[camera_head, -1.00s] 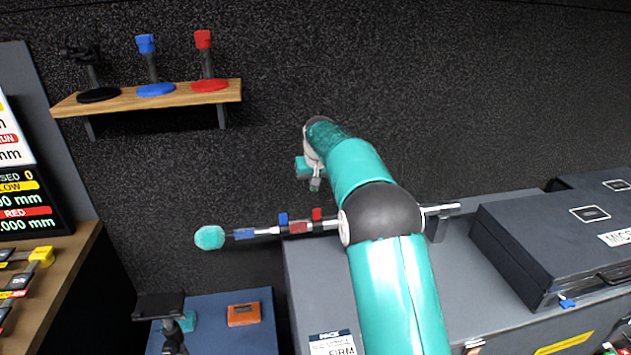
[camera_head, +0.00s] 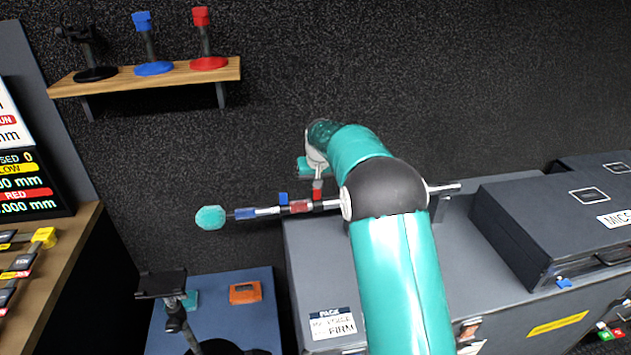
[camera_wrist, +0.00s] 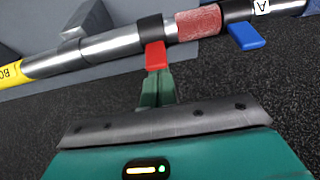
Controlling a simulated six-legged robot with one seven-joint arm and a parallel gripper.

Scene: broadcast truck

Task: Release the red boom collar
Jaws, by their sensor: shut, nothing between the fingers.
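The boom pole (camera_head: 268,211) lies level across the head view, with a teal foam-like tip (camera_head: 210,217) at its left end. A red collar lever (camera_head: 317,195) sticks up from it near my arm. In the wrist view the red lever (camera_wrist: 155,55) juts from a black collar (camera_wrist: 151,28) toward my gripper (camera_wrist: 156,76). My gripper is shut and empty, its fingertips at the lever's free end, seemingly touching it. In the head view my gripper (camera_head: 317,181) is partly hidden by my wrist. A blue lever (camera_wrist: 246,36) sits on a neighbouring black collar beyond a red band (camera_wrist: 198,22).
A grey case (camera_head: 300,265) stands under the pole's right part, with a dark case (camera_head: 545,225) to the right. A shelf (camera_head: 150,78) with black, blue and red stands is at upper left. A blue-topped surface (camera_head: 215,290) holds an orange box (camera_head: 245,292).

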